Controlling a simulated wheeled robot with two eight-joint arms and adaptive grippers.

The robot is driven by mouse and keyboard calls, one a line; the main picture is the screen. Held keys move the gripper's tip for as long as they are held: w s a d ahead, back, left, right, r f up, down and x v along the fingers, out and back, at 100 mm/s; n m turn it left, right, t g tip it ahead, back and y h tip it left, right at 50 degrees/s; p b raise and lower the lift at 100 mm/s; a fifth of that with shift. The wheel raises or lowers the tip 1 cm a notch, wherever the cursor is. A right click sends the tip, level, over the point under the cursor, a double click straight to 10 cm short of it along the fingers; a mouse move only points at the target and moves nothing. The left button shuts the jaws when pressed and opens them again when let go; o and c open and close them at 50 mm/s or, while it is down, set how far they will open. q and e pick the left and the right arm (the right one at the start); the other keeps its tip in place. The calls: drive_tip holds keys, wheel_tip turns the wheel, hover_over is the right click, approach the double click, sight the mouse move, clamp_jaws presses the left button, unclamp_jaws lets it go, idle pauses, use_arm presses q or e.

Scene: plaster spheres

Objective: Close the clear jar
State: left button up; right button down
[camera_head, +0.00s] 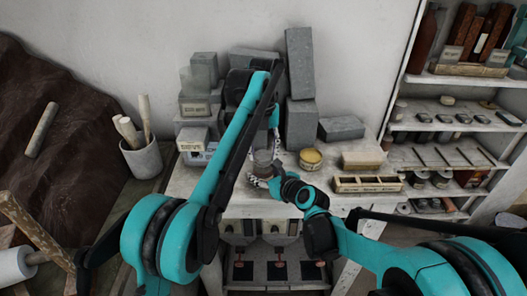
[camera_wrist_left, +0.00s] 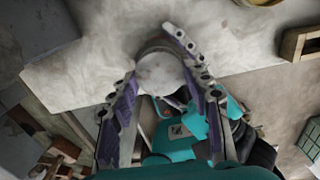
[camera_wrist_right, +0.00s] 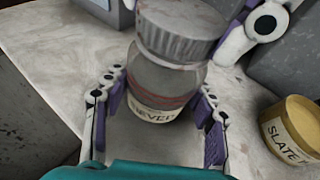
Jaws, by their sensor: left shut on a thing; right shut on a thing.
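The clear jar (camera_wrist_right: 165,82) stands upright on the pale worktop, with a cream label and reddish bands. Its grey ribbed lid (camera_wrist_right: 180,30) is on or right at the mouth; I cannot tell how tightly it sits. My right gripper (camera_wrist_right: 158,108) has its fingers on both sides of the jar's body. My left gripper (camera_wrist_left: 158,72) comes from above, its fingers around the lid (camera_wrist_left: 160,76). In the head view the jar (camera_head: 263,158) is small and partly hidden by my arms.
A yellow tin (camera_head: 310,159) stands just right of the jar. A wooden compartment tray (camera_head: 367,184) and a pale block (camera_head: 362,154) lie farther right. Grey stone blocks (camera_head: 300,125) are stacked behind. A grey pot of tools (camera_head: 143,160) stands at left.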

idle(0.3)
use_arm(q)
drive_tip(key=o, duration=0.8)
drive_tip(key=shift+c, duration=0.2)
drive_tip(key=shift+r, duration=2.25)
drive_tip(key=shift+c, duration=0.5)
